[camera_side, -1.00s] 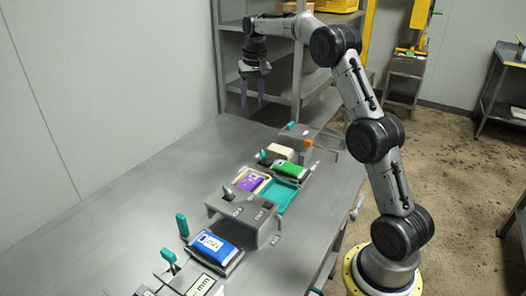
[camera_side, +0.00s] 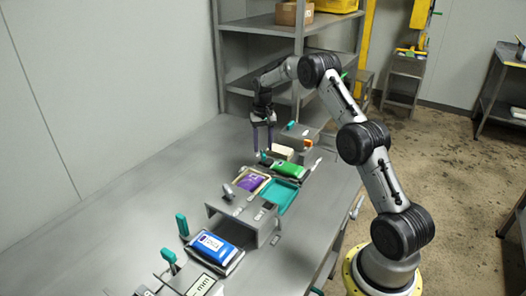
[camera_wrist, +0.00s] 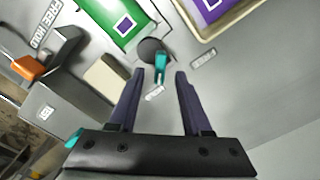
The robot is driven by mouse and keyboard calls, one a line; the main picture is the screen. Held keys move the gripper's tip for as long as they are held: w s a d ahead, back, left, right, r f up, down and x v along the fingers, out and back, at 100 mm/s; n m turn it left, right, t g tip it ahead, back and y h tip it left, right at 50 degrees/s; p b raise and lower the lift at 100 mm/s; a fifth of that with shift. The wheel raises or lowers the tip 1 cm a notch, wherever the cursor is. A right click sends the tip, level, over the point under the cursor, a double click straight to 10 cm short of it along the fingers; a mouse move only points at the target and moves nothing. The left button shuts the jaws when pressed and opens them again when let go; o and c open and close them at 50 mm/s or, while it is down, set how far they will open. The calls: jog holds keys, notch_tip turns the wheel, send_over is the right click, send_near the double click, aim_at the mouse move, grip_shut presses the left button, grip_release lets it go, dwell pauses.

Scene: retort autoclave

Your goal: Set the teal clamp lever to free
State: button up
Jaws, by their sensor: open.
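A small teal lever (camera_wrist: 161,66) stands on a dark round base (camera_wrist: 151,49) beside the green pouch (camera_wrist: 114,22). In the wrist view it shows between the fingertips of my gripper (camera_wrist: 160,75). In the side view my gripper (camera_side: 263,150) points down, open and empty, right over this lever (camera_side: 264,157). I cannot tell whether the fingers touch it. Small labels, one below the lever (camera_wrist: 154,93) and one to its right (camera_wrist: 203,57), are too small to read surely.
Left in the wrist view are a block with an orange handle (camera_wrist: 27,67) and a "FREE HOLD" label (camera_wrist: 48,18). A tan block (camera_wrist: 105,79) lies close by. The side view shows other teal levers (camera_side: 182,225), a purple pouch (camera_side: 252,183) and a teal tray (camera_side: 290,187). The bench's left is clear.

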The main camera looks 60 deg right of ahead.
jog(key=shift+f, duration=1.45)
grip_shut()
